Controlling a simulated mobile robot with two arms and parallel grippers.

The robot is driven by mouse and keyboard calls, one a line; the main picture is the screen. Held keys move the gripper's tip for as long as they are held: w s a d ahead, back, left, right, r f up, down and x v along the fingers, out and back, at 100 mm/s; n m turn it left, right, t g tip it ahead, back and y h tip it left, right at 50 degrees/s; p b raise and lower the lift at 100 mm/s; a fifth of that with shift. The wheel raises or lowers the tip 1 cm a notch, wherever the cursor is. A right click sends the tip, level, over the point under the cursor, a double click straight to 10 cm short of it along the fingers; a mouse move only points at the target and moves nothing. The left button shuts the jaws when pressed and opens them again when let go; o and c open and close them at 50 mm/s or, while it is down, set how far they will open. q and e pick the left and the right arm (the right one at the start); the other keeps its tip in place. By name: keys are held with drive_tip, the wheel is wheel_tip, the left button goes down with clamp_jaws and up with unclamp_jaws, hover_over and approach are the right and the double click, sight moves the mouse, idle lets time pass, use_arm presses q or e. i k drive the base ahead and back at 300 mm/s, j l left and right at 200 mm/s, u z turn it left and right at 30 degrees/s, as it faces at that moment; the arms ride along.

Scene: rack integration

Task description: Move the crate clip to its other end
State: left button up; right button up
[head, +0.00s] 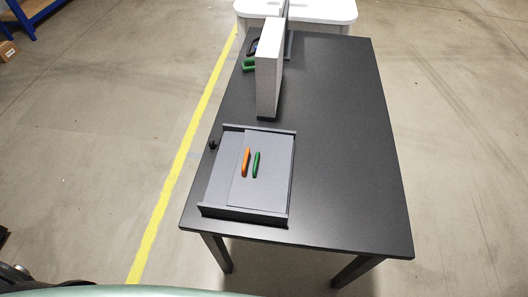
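A shallow grey crate-like tray (220,185) with raised dark walls lies on the near left part of the dark table (340,130). An orange bar-shaped piece (245,162) and a green bar-shaped piece (256,165) lie side by side on its flat inner surface. A small black piece (213,145) sits at the tray's far left edge. I cannot tell which of these pieces is the crate clip. Neither of my grippers shows in the head view.
A tall light-grey panel (268,80) stands on the table's far left part. A green object (249,65) is beside it, partly hidden. The table's right half is clear. A white surface (320,10) is behind. A yellow floor line (180,160) runs left of the table.

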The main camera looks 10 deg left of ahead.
sight(212, 143)
drive_tip(key=j+u, duration=0.1)
drive_tip(key=u, duration=2.35)
drive_tip(key=i+j+z, duration=0.1)
drive_tip(key=i, duration=0.4)
drive_tip(key=i+j+z, duration=0.1)
drive_tip(key=i, duration=0.4)
drive_tip(key=i+j+z, duration=0.1)
drive_tip(key=i+j, duration=0.15)
drive_tip(key=i, duration=0.2)
drive_tip(key=i+l+z, duration=0.25)
drive_tip(key=z, duration=0.2)
drive_tip(key=i+z, duration=0.9)
drive_tip(key=i+j+z, duration=0.2)
drive_tip(key=i+z, duration=0.4)
drive_tip(key=i, duration=0.35)
drive_tip(key=i+j+z, duration=0.1)
drive_tip(key=i, duration=0.45)
drive_tip(key=i+j+z, duration=0.15)
drive_tip(key=i, duration=0.35)
drive_tip(key=i+z, duration=0.1)
drive_tip(key=z, duration=3.85)
drive_tip(key=i+j+z, duration=0.4)
drive_tip(key=j, duration=0.35)
drive_tip(key=i, duration=0.1)
